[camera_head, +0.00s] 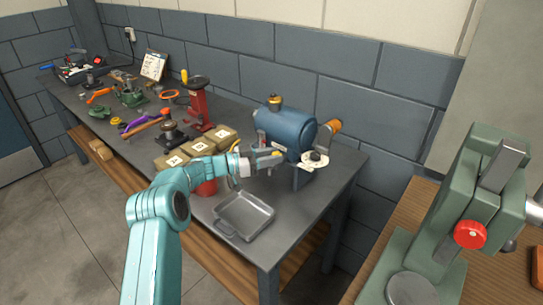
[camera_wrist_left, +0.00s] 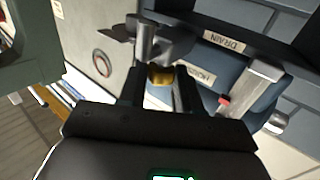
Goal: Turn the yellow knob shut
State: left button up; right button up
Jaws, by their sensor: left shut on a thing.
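The yellow knob (camera_wrist_left: 160,75) shows in the left wrist view, below a grey metal pipe fitting (camera_wrist_left: 155,40) on the blue tank. My left gripper (camera_wrist_left: 158,88) is shut on it, with one dark finger on each side. In the head view my left gripper (camera_head: 274,158) is at the front of the blue tank (camera_head: 288,134), and the knob is hidden there. The tank lies on its side on the bench and has a brass cap on top. A label reading DRAIN (camera_wrist_left: 224,41) is on the tank near the fitting. My right gripper is not in view.
An empty metal tray (camera_head: 243,214) lies below my left arm. Small labelled boxes (camera_head: 170,161) and a red container (camera_head: 207,188) are beside the arm. A green machine (camera_head: 460,200) stands on the right bench.

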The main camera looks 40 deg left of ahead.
pick_arm(q)
jog(key=shift+r, duration=0.1)
dwell(0.4)
jog(key=o, duration=1)
jog(key=shift+o, duration=0.2)
jog(key=b+v, duration=0.3)
jog(key=v, duration=1.3)
jog(key=shift+a, duration=0.15)
